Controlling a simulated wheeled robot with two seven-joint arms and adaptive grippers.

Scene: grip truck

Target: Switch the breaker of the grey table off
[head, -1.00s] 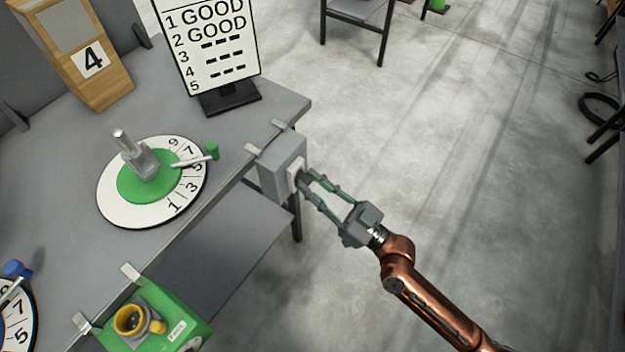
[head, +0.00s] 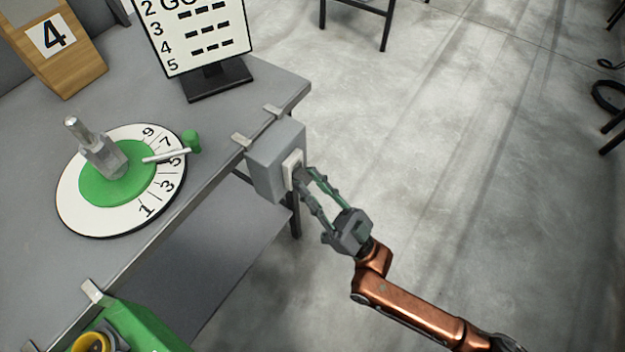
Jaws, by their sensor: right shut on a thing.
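The breaker is a grey box (head: 270,160) clipped to the front edge of the grey table (head: 215,115), near its right corner. A pale switch plate (head: 289,172) is on the side of the box that faces my right gripper. My right gripper (head: 303,178) has its fingertips at this plate, shut on what seems to be the dark switch lever. The fingers cover the lever, so its position cannot be made out. My left gripper is not in view.
On the table stand a white and green dial (head: 72,205) with a grey metal piece (head: 103,152), a score board (head: 195,35) and a wooden box marked 4 (head: 85,65). A green box (head: 145,325) hangs at the front edge.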

